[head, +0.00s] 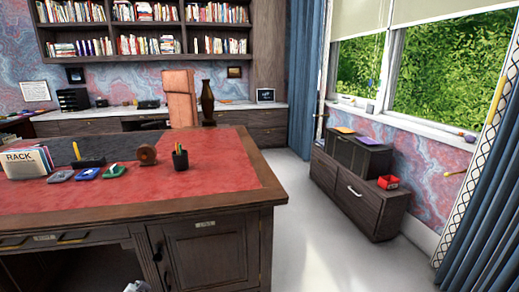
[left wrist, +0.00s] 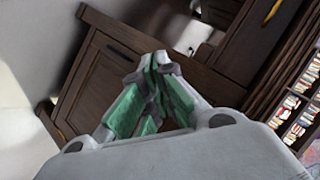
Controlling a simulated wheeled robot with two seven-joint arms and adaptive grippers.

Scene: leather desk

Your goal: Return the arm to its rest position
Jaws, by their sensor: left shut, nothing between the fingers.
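My left gripper (left wrist: 157,60) shows in the left wrist view, its green-padded fingers meeting at the tips with nothing between them. It is away from the desktop, with dark wood cabinet fronts (left wrist: 100,80) behind it. In the head view only a small grey piece of my own body shows at the bottom edge; I cannot tell which part. My right gripper is in neither view.
The desk (head: 270,190) with a red leather top fills the left. On it stand a RACK file holder (head: 27,162), a pen cup (head: 180,159) and small items. A low cabinet (head: 355,192) stands under the window. The floor (head: 310,235) between is clear.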

